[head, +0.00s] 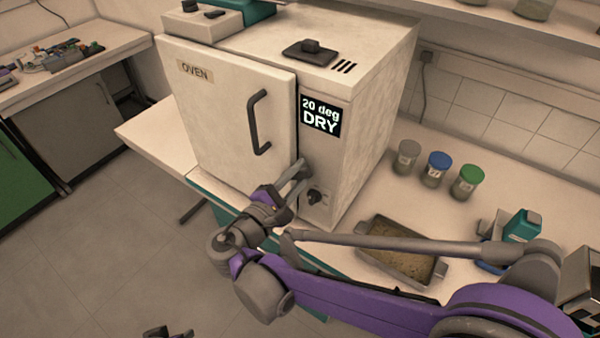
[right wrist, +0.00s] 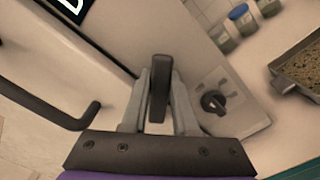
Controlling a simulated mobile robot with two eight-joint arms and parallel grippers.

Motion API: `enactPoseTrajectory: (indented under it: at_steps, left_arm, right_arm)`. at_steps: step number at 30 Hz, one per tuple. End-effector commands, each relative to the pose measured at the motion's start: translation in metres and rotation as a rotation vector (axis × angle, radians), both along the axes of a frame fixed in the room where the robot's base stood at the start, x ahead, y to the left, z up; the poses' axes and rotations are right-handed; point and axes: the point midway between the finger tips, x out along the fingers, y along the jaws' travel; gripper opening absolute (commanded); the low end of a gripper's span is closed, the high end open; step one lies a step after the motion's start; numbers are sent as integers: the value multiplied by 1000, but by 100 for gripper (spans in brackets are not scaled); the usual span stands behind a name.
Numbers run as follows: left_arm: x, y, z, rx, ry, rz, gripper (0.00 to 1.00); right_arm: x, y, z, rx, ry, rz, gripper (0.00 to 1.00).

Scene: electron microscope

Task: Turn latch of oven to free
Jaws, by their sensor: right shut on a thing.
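The oven (head: 358,150) is a white box on the bench with a door (head: 215,120) marked OVEN, a dark handle (head: 256,122) and a display reading "20 deg DRY". Its door lies against the body. The latch (right wrist: 160,88) is a dark bar, upright in the right wrist view, at the door's lower right edge; in the head view my gripper mostly hides it. My right gripper (head: 298,174) is shut on the latch, one finger on each side. A dark piece at the head view's bottom edge may be my left gripper (head: 168,332); its jaws are unclear.
A dark knob (head: 314,196) sits just right of the latch. A tray of grainy material (head: 400,250) and several lidded jars (head: 437,168) stand on the bench to the right. The floor in front of the door is clear.

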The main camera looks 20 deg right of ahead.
Motion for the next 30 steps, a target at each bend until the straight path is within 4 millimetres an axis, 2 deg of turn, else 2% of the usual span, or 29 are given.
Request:
enactPoseTrajectory:
  at_steps: [18,30]
  left_arm:
    - [0,0,3,0,-1,0,50]
    - [0,0,3,0,-1,0,50]
  right_arm:
    - [3,2,3,-257,330,0,0]
    - [4,3,4,-345,444,-1,0]
